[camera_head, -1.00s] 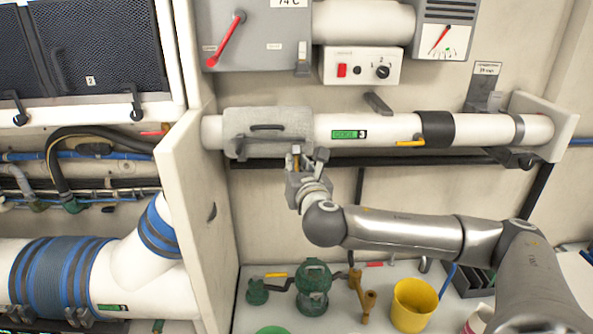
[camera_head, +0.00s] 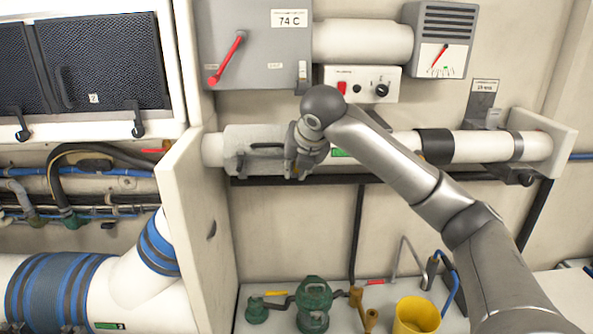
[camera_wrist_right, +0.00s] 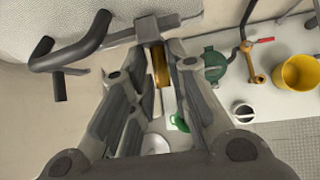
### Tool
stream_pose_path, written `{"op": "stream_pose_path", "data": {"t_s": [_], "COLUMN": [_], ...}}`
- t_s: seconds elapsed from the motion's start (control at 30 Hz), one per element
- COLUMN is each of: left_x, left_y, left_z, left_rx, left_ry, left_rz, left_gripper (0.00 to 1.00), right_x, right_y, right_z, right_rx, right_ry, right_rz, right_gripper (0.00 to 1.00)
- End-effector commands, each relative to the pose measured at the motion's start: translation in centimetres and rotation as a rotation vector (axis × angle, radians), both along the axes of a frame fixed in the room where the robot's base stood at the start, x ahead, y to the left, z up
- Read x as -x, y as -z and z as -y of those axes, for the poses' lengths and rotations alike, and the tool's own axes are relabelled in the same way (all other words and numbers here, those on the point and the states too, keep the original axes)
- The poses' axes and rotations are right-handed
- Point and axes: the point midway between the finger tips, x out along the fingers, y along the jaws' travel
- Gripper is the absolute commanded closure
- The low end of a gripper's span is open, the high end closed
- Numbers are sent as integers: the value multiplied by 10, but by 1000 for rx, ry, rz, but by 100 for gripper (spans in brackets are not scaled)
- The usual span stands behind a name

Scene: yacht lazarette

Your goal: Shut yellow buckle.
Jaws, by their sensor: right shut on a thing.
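A grey padded cover (camera_head: 240,138) wraps the left part of the white pipe and also fills the top of the right wrist view (camera_wrist_right: 75,18). The yellow buckle (camera_wrist_right: 160,68) shows as a small yellow strip at the lower edge of the cover, between my right fingertips. My right gripper (camera_head: 296,175) is in front of the cover's right end, pointing down, and hides the buckle in the head view. In the right wrist view its fingers (camera_wrist_right: 160,75) are shut on the yellow buckle. My left gripper is not in view.
A dark handle (camera_wrist_right: 70,55) sticks out from the cover beside my right gripper. A white partition (camera_head: 197,210) stands to the left. A control box (camera_head: 360,84) is above the pipe. Below, the bench holds a green valve (camera_head: 314,305) and a yellow cup (camera_head: 415,316).

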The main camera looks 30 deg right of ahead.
Motion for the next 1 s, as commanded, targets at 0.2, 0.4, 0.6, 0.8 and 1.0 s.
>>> {"op": "stream_pose_path", "data": {"t_s": [0.2, 0.4, 0.6, 0.8, 1.0], "left_x": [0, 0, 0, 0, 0], "left_y": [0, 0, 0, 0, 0], "left_z": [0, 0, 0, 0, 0], "left_rx": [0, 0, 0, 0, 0], "left_ry": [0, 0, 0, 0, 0], "left_rz": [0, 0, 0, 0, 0], "left_gripper": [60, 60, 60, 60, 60], "right_x": [-4, -4, -4, -4, -4], "right_y": [-3, -4, -4, -4, -3], "right_z": [3, 4, 4, 4, 4], "right_rx": [-38, -48, -50, -49, -49], "right_ry": [4, 4, 5, 5, 4], "right_rz": [-60, -79, -81, -80, -81], "right_gripper": [100, 100, 100, 78, 66]}}
